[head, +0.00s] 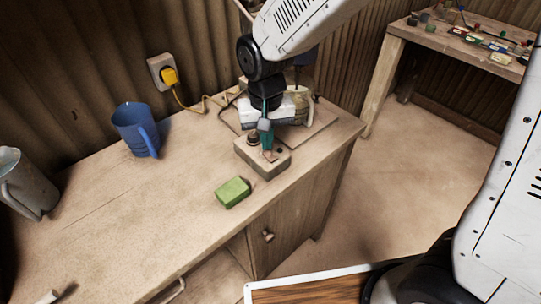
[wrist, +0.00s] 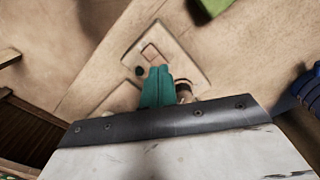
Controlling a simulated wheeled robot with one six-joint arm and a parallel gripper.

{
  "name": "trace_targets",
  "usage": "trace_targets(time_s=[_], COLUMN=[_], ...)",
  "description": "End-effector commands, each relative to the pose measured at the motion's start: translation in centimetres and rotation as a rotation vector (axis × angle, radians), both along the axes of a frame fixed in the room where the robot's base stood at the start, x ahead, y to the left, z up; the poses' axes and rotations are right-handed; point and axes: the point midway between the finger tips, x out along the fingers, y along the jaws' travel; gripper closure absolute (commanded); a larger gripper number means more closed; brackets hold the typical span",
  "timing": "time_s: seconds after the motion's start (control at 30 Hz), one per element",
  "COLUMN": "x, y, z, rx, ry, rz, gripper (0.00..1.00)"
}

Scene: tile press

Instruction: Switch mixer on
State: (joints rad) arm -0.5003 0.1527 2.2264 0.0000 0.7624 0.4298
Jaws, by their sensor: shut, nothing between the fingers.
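A small beige switch box (head: 270,168) sits near the right end of the worktop. In the wrist view the box (wrist: 184,60) has a square, reddish-edged switch plate (wrist: 151,53), a dark round button (wrist: 139,71) and a knob partly hidden by my fingers. My gripper (head: 268,152) points down at the box, its teal fingers shut and empty. In the wrist view its fingertips (wrist: 157,68) lie just beside the square plate; I cannot tell if they touch. The likely mixer, a beige rounded body (head: 300,104) on a board, stands behind, largely hidden by my arm.
A green sponge-like block (head: 232,192) lies in front of the box. A blue mug (head: 136,129) and a grey jug (head: 28,186) stand to the left. A yellow plug (head: 169,76) sits in the wall socket, its cable running toward the board. The left front worktop is mostly clear.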

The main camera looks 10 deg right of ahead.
Motion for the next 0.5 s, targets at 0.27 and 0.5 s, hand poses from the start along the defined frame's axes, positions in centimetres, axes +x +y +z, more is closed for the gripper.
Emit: trace_targets(time_s=[0.27,0.5], x=[0.01,0.01], y=[0.01,0.01], z=[-0.45,-0.8], rx=[0.0,0.0], ry=[0.0,0.0], rz=[0.0,0.0], gripper=[1.0,1.0])
